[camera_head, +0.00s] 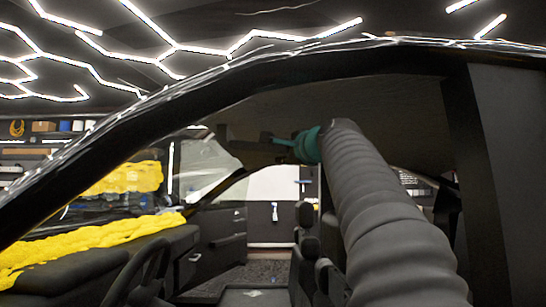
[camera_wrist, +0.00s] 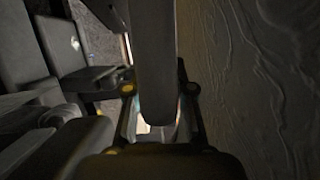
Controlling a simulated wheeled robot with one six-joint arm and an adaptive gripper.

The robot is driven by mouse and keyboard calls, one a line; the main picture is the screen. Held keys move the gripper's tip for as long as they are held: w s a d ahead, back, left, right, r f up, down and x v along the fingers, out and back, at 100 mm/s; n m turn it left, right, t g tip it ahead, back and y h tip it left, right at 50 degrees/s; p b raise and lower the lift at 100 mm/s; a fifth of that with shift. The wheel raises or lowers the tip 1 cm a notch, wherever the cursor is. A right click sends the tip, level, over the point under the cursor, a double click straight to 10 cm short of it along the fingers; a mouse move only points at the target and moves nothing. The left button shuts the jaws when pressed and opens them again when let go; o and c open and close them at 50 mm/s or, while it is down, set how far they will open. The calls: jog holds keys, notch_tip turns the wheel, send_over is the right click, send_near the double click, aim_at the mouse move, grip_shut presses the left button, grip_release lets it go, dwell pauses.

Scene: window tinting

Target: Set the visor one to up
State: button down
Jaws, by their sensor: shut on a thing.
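A visor (camera_head: 256,156) shows as a dark panel near the car's ceiling, behind the windshield's upper edge. In the wrist view the visor (camera_wrist: 153,55) is a long grey slab with a rounded end, running between my fingers. My gripper (camera_head: 276,139) is inside the car near the ceiling, at the visor. In the wrist view my gripper (camera_wrist: 160,92) has a finger on each side of the slab and is shut on it. The visor's exact tilt is hard to tell. The fingers' contact faces are partly hidden.
My arm passes through the side opening below the black roof frame (camera_head: 250,72). The textured ceiling (camera_wrist: 255,80) runs close along the wrist view's right side. Seats (camera_head: 306,250), a steering wheel (camera_head: 148,272) and a yellow-covered dashboard (camera_head: 90,240) lie below.

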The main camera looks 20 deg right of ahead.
jog(key=shift+s+r+p, duration=0.1)
jog(key=shift+r+p, duration=0.4)
jog(key=shift+r, duration=0.5)
jog(key=c, duration=1)
grip_release()
jog(key=shift+f, duration=0.25)
jog(key=s, duration=1.2)
jog(key=shift+f, duration=0.25)
